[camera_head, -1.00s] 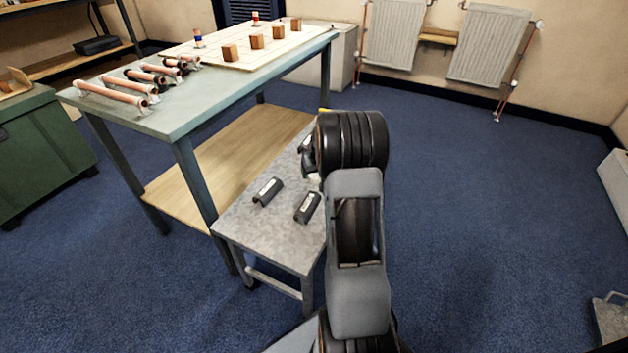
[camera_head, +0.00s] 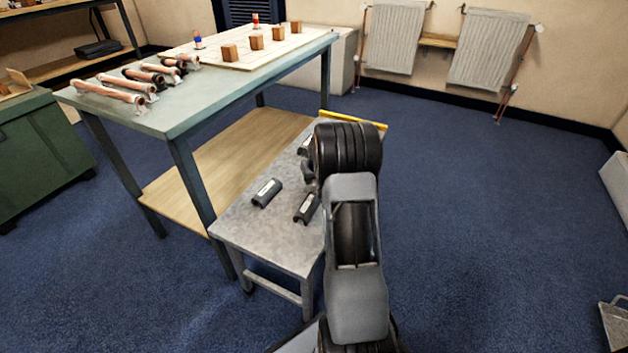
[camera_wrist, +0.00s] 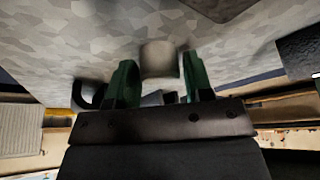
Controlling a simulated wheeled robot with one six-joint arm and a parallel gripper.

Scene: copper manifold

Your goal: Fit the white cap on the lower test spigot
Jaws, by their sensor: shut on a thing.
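The white cap (camera_wrist: 160,59) is a pale, blurred cylinder between the green fingers of my gripper (camera_wrist: 160,76) in the wrist view. The fingers are shut on it, and the mottled grey top of the small table (camera_wrist: 60,45) is behind it. In the head view, my own arm hides the gripper and the cap, above the far end of the small grey table (camera_head: 258,240). I cannot pick out the lower test spigot in either view.
Dark clips with pale labels (camera_head: 266,193) lie on the small table, near my arm. A yellow bar (camera_head: 355,120) is along its far edge. The workbench (camera_head: 180,105) on the left holds copper pipes and a board (camera_head: 235,58) with wooden blocks.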

